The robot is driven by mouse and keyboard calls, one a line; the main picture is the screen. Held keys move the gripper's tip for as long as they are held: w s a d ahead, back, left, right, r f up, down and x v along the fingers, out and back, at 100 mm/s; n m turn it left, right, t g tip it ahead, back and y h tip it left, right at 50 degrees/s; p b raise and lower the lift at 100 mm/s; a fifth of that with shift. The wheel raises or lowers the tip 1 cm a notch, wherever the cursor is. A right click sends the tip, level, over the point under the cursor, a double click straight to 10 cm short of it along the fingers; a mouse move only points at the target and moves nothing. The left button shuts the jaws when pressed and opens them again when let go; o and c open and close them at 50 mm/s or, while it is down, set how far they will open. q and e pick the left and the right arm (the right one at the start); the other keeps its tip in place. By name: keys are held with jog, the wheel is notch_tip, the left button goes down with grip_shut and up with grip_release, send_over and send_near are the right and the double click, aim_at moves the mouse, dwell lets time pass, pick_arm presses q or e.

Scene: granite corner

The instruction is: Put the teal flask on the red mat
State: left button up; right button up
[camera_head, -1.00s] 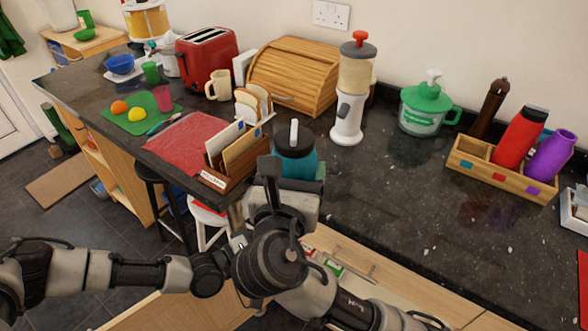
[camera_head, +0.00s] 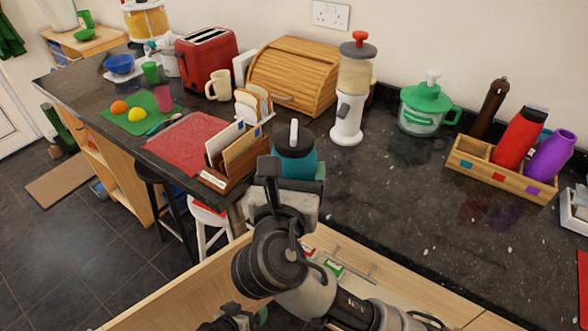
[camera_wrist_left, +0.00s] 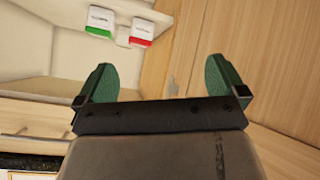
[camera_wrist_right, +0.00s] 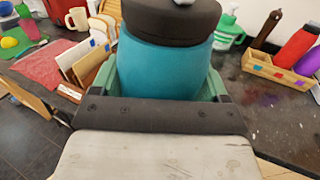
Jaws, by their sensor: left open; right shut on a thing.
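My left gripper (camera_head: 245,318) is low at the bottom edge, partly cut off. In the left wrist view (camera_wrist_left: 160,82) it is open and empty.
A wooden letter rack (camera_head: 232,165) stands between the flask and the mat, covering the mat's right edge. A toast rack (camera_head: 253,108) and mug (camera_head: 219,85) stand behind. A green board (camera_head: 137,112) with fruit and a pink cup (camera_head: 163,98) lie beyond the mat.

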pick_arm(q)
jog(key=s+a+f+g+y, duration=0.1)
jog(key=s+f, duration=0.3)
jog(key=s, duration=0.7)
jog(key=s+a+f+g+y, duration=0.2)
jog(key=s+a+f+g, duration=0.2)
jog(key=s, duration=0.8)
jog(key=s+a+f+m+g+y, duration=0.1)
jog(key=s+a+f+g, duration=0.2)
jog(key=s+f, duration=0.3)
jog(key=s, duration=0.5)
jog(key=shift+s+f, duration=0.2)
jog(key=shift+d, duration=0.15)
